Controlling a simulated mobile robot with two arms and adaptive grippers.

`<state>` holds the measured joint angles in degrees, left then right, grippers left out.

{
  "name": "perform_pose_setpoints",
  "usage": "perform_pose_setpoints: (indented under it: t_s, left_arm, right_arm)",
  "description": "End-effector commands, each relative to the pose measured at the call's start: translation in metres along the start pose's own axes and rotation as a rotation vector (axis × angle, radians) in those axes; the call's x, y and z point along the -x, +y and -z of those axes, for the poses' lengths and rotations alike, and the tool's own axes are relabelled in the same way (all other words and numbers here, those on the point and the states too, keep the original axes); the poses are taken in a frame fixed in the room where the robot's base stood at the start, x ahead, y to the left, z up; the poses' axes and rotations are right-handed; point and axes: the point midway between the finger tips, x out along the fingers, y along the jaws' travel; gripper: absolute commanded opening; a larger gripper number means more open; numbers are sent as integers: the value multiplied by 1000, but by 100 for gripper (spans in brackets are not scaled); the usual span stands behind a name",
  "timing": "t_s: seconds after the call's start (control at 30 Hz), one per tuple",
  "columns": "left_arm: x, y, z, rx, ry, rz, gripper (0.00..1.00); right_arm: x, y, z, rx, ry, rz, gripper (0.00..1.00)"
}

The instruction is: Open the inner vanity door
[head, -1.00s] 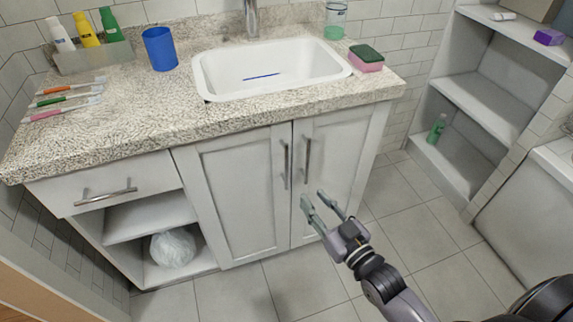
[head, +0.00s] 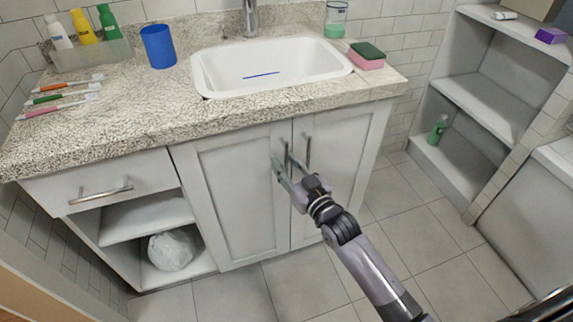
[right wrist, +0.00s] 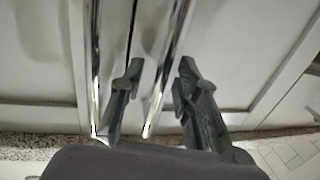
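The white vanity has two shut doors under the sink, a left door (head: 236,200) and a right door (head: 340,150). Each has an upright metal bar handle near the middle seam: the left handle (head: 286,158) and the right handle (head: 308,152). My right gripper (head: 284,166) is open at the left handle, with its fingers on either side of it. In the right wrist view, one bar (right wrist: 166,72) runs between the open fingers (right wrist: 160,72), and the other bar (right wrist: 86,60) lies outside them. Contact with the bar cannot be told. My left gripper is not in view.
A drawer (head: 105,187) and open shelves with a white bag (head: 171,250) are left of the doors. The countertop (head: 120,115) overhangs above. The tiled floor (head: 400,215) in front is clear. A wall shelf unit (head: 480,105) stands at the right.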

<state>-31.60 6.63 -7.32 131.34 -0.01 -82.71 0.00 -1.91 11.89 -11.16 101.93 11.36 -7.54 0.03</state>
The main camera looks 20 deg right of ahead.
Motion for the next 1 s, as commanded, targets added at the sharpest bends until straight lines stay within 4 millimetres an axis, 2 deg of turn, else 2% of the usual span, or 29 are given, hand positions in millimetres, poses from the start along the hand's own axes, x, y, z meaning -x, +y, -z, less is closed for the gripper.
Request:
perform_pose_setpoints:
  t_s: [0.07,0.53,1.0]
  left_arm:
    - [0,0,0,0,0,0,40]
    - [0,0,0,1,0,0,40]
    - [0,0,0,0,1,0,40]
  right_arm:
    - [0,0,0,0,0,0,30]
    - [0,0,0,0,0,0,0]
    - [1,0,0,1,0,0,0]
